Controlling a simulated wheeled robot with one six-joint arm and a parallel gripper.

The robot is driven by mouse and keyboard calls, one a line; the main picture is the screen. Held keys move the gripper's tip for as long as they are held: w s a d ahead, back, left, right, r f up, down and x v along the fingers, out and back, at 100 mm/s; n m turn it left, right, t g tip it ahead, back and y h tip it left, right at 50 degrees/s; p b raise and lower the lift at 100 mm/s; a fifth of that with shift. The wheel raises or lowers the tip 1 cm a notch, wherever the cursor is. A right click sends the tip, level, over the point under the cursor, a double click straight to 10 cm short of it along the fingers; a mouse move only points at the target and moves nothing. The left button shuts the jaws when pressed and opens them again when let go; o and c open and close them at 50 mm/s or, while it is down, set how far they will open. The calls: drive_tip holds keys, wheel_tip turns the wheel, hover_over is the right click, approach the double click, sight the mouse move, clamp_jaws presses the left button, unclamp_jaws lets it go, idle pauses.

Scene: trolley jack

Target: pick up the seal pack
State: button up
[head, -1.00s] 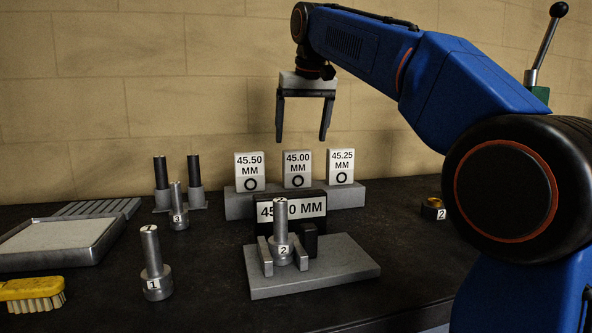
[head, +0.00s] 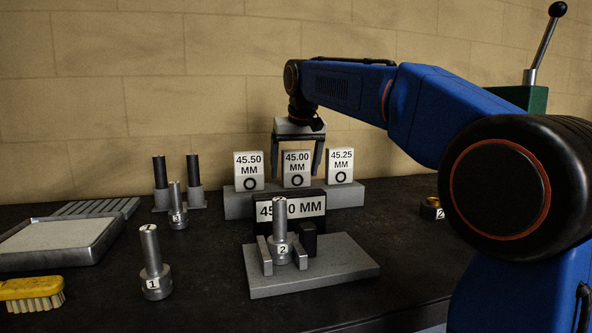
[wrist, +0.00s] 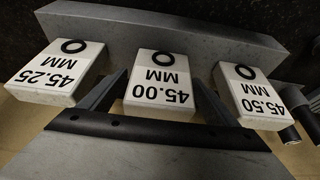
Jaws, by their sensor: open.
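Three white seal packs stand in a row on a grey block: the 45.50 MM pack (head: 249,170), the 45.00 MM pack (head: 296,168) in the middle and the 45.25 MM pack (head: 340,165). Each bears a black ring mark. My gripper (head: 295,178) is open and lowered over the middle pack, one finger on each side of it. In the wrist view the 45.00 MM pack (wrist: 160,82) lies between the fingers, with gaps still visible. The 45.25 MM pack (wrist: 58,75) and 45.50 MM pack (wrist: 250,98) stand outside the fingers.
A fixture plate (head: 340,265) holds plunger 2 (head: 280,225) before a sign reading 45.?0 MM (head: 308,207), partly hidden by the plunger. Plunger 1 (head: 152,262), plunger 3 (head: 177,205), a tray (head: 60,238) and a brush (head: 30,290) are left. A small part (head: 431,208) sits right.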

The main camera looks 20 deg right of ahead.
drive_tip(key=shift+w+f, duration=0.25)
drive_tip(key=shift+f, duration=0.4)
drive_tip(key=c, duration=1.1)
drive_tip(key=shift+c, duration=0.2)
drive_tip(key=shift+r, duration=0.15)
